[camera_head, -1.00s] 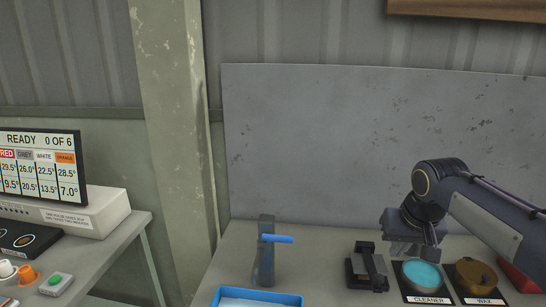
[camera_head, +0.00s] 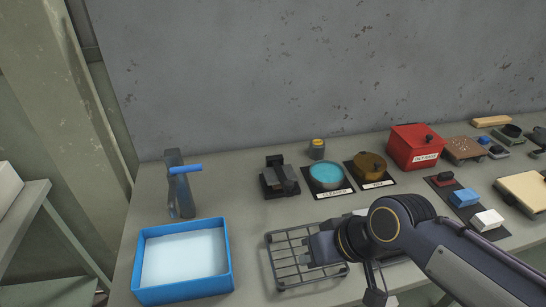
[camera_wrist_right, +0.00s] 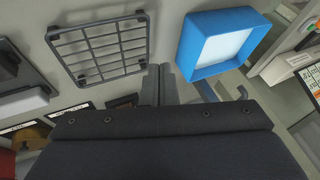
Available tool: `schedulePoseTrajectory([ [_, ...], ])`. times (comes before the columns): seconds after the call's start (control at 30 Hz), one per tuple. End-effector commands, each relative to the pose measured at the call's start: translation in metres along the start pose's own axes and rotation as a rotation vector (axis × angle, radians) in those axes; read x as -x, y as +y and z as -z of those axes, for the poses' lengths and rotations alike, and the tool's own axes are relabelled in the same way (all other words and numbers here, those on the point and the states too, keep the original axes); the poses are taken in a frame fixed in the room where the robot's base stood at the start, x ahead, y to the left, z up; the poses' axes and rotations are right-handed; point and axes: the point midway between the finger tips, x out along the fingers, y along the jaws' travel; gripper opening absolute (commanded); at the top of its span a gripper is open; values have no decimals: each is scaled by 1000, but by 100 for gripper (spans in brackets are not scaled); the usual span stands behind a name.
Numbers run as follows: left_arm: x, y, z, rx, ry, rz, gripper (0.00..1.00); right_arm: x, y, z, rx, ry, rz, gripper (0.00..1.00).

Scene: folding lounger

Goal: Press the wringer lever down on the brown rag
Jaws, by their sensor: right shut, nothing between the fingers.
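A small dark press-like device with a grey bar across it, which looks like the wringer (camera_head: 280,178), stands on the bench left of the cleaner dish. I cannot make out the brown rag in it. My right gripper (camera_head: 312,247) is shut and empty over the wire rack, nearer the front of the bench than the wringer and apart from it. Its closed fingers (camera_wrist_right: 159,84) show in the right wrist view. My left gripper is not in view.
A blue basin (camera_head: 226,262) of pale liquid stands at the left, with a grey post with a blue handle (camera_head: 178,186) behind it. The wire rack (camera_head: 282,272) lies below my gripper. Cleaner (camera_head: 327,176) and wax (camera_head: 371,166) dishes and a red box (camera_head: 416,147) stand right of the wringer.

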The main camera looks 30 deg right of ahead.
Motion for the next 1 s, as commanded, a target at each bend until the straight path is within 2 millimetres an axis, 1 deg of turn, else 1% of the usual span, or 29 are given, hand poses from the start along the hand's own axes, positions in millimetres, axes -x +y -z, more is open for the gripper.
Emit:
schedulePoseTrajectory([
  [0.03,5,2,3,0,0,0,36,10,2,26,0,-19,-17,0],
  [0.07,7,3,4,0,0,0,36,14,4,42,0,-29,-31,0],
  [0.1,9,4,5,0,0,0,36,19,8,65,-2,-46,-55,0],
  [0.13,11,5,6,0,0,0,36,22,11,83,-3,-59,-74,0],
  [0.17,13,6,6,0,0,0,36,24,14,101,-5,-71,-94,0],
  [0.2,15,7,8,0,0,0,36,25,18,125,-9,-86,-124,0],
  [0.27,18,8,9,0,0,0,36,24,25,159,-13,-106,-172,0],
  [0.3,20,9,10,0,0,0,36,22,30,179,-17,-120,-203,0],
  [0.4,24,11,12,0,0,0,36,15,38,223,-25,-143,-276,0],
  [0.5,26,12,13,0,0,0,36,7,44,252,-32,-156,-335,0],
  [0.6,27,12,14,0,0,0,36,2,47,268,-35,-163,-369,0],
  [0.7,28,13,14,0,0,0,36,-2,49,273,-37,-165,-382,0],
  [0.77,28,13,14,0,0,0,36,-6,51,273,-38,-167,-384,0],
  [0.87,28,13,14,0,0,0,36,-18,56,270,-39,-168,-384,0],
  [1.0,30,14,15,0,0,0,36,-43,66,265,-39,-171,-384,0],
])
